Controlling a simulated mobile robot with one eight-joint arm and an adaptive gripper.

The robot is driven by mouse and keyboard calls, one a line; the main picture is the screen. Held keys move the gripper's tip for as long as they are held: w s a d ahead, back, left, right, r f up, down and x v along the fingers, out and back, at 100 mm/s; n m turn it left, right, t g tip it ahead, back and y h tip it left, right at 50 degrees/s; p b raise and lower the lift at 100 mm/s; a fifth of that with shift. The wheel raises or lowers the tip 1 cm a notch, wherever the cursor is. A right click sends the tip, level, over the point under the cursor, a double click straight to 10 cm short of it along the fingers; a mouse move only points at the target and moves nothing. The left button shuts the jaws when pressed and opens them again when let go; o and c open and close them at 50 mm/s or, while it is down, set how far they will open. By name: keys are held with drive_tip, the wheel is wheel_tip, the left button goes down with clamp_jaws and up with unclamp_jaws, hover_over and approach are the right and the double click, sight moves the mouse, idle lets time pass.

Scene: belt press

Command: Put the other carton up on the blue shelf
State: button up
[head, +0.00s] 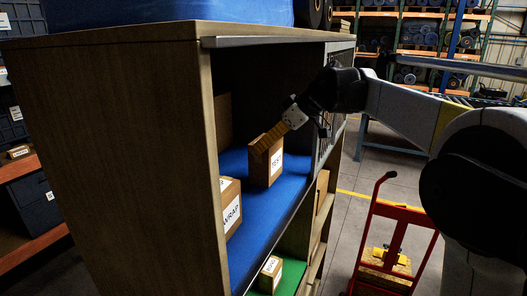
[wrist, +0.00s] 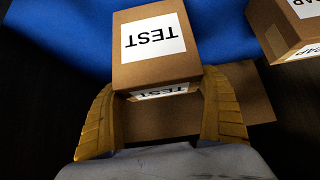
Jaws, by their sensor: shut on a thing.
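The blue shelf (head: 262,217) is the blue-covered level inside the wooden cabinet. A brown carton labelled TEST (head: 265,170) is upright inside, over the blue surface; I cannot tell if its base touches it. My gripper (head: 262,147) reaches in from the right, its yellow fingers at the carton's top. In the wrist view the fingers are shut on both sides of the TEST carton (wrist: 150,70). A carton labelled WRAP (head: 231,208) stands on the blue shelf nearer the left wall; its corner also shows in the wrist view (wrist: 285,28).
A plain brown box (head: 223,118) stands deeper in, behind the cartons. A green shelf (head: 291,277) below holds a small labelled carton (head: 270,272). A red hand truck (head: 398,213) stands right.

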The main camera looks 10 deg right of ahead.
drive_tip(key=shift+f, duration=1.2)
drive_tip(key=shift+f, duration=0.1)
drive_tip(key=o, duration=1.2)
drive_tip(key=b+v, duration=0.1)
drive_tip(key=v, duration=1.1)
drive_tip(key=s+a+f+m+t+h, duration=0.1)
drive_tip(key=s+a+f+m+h, duration=0.2)
drive_tip(key=s+f, duration=2.2)
drive_tip(key=s+m+h, duration=0.3)
drive_tip(key=m+h, duration=0.1)
drive_tip(key=m, duration=0.3)
drive_tip(key=shift+s+t, duration=0.2)
drive_tip(key=shift+t, duration=0.2)
drive_tip(key=shift+a, duration=0.1)
